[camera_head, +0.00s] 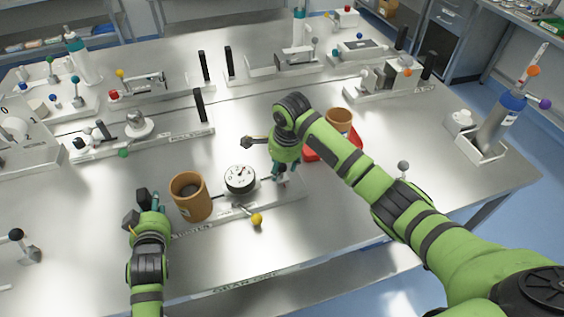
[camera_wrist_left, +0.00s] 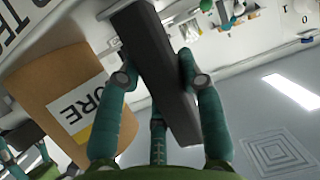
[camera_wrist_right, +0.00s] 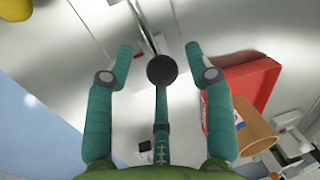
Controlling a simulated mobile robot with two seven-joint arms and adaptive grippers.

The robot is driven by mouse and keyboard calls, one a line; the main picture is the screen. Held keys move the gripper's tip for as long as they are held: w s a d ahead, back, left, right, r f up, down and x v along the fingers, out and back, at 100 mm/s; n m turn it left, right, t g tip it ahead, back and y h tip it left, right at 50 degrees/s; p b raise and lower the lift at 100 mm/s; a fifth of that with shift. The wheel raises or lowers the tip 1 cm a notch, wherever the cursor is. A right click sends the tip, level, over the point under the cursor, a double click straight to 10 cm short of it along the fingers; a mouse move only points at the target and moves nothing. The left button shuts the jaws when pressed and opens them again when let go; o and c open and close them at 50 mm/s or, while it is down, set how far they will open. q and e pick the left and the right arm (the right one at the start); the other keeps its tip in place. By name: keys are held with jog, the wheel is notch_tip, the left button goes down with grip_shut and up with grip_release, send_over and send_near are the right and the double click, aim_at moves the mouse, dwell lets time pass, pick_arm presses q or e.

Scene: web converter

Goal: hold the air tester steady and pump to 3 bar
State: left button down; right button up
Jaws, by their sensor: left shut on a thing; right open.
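The air tester (camera_head: 285,217) is a pale plate with a white dial gauge (camera_head: 240,178), an orange-brown core (camera_head: 190,197) and a yellow-knobbed lever (camera_head: 257,219). The gauge reading is too small to tell. My left gripper (camera_head: 146,200) is at the plate's left end. In the left wrist view its teal fingers (camera_wrist_left: 158,80) are shut on a dark upright handle (camera_wrist_left: 148,50), beside the core (camera_wrist_left: 60,90). My right gripper (camera_head: 284,177) is at the right end. In the right wrist view its open fingers (camera_wrist_right: 158,65) stand either side of a black round knob (camera_wrist_right: 162,70) on a rod.
A red tray (camera_wrist_right: 245,85) with an orange-brown cup (camera_head: 339,120) stands just right of my right gripper. Several other test fixtures fill the back and left of the steel table. A bottle in a white holder (camera_head: 482,147) stands at the far right.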

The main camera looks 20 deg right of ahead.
pick_arm(q)
jog(key=shift+s+f, duration=0.2)
jog(key=shift+f, duration=0.35)
pick_arm(e)
notch_tip(320, 180, up, 12)
jog(key=s, duration=0.2)
jog(key=shift+s+d, duration=0.2)
jog(key=shift+d, duration=0.15)
pick_arm(q)
jog(key=shift+w+a+r+p, duration=0.15)
jog(key=shift+r+p, duration=0.1)
jog(key=shift+p, duration=0.25)
pick_arm(e)
jog(key=shift+w+r, duration=0.1)
jog(key=shift+r, duration=0.2)
pick_arm(q)
jog(key=c, duration=0.8)
grip_release()
jog(key=shift+r, duration=0.1)
jog(key=shift+o, duration=0.4)
jog(key=shift+r, duration=0.1)
pick_arm(e)
jog(key=shift+a, duration=0.1)
pick_arm(q)
jog(key=v, duration=1.2)
